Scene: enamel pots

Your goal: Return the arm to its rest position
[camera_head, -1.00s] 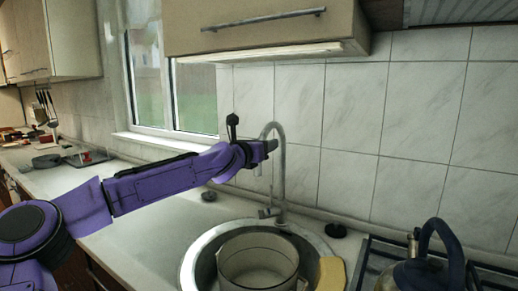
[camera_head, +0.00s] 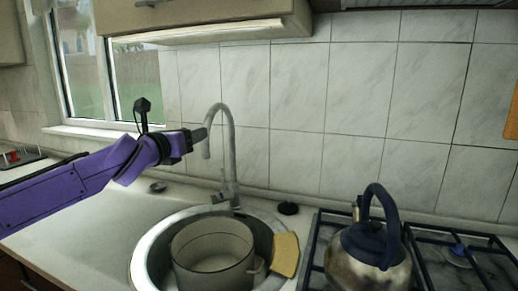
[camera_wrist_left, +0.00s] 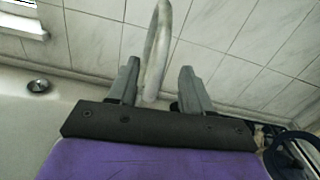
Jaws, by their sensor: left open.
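My left arm reaches in from the left in the head view, purple with a dark wrist. My left gripper (camera_head: 200,134) is raised above the counter behind the sink, close to the tap (camera_head: 230,150). In the left wrist view, its two grey fingers (camera_wrist_left: 157,85) stand apart with no object held. The tap's curved spout (camera_wrist_left: 158,45) shows between and beyond them; I cannot tell whether they touch it. My right arm and gripper are not in view.
A pot (camera_head: 212,255) stands in the round sink (camera_head: 150,250), with a yellow sponge (camera_head: 286,256) at the rim. A kettle (camera_head: 368,255) stands on the gas hob (camera_head: 440,262) to the right. A wall cabinet (camera_head: 210,22) hangs above. The counter left of the sink is largely clear.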

